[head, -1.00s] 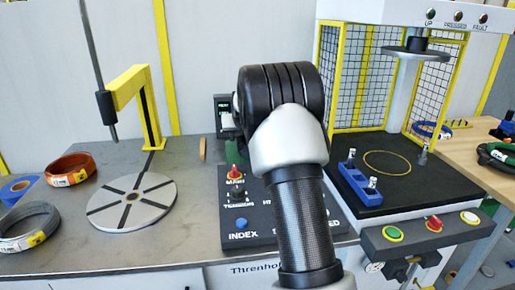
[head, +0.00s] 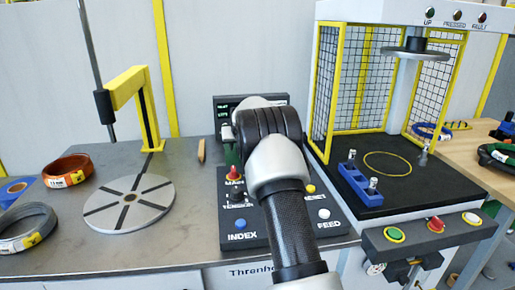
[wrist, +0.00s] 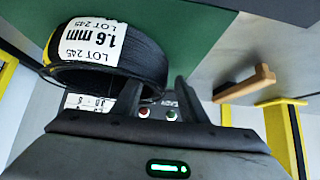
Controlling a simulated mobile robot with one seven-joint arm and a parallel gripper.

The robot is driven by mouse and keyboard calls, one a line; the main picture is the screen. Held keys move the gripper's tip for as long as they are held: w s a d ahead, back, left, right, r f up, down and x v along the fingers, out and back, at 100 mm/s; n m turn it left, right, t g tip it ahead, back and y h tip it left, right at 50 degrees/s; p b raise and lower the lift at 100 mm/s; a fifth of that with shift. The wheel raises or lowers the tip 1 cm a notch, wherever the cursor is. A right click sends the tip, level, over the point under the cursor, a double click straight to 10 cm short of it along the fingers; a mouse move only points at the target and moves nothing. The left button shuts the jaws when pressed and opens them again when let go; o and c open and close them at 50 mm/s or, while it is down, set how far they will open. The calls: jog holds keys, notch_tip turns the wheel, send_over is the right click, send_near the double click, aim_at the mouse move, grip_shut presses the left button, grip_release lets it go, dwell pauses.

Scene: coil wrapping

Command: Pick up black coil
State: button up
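The black coil (wrist: 105,60) shows at the upper left of the wrist view, with a white label reading "LOT 245" and "1.6 mm". My gripper (wrist: 160,95) is open, its two dark fingers apart. The coil's right edge overlaps the gap between the fingers; I cannot tell whether they touch it. In the head view my arm hides the gripper's fingers and the black coil.
A round slotted turntable (head: 130,203), a copper coil (head: 67,170) and a grey coil (head: 25,228) are on the left. The button panel (head: 250,225) lies below my arm. A caged press (head: 385,90) stands right. A wooden piece (wrist: 245,83) is near my gripper.

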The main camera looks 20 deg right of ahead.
grip_shut()
jog(key=shift+a+f, duration=0.2)
jog(key=shift+a, duration=0.1)
dwell(0.9)
jog(key=shift+r, duration=0.3)
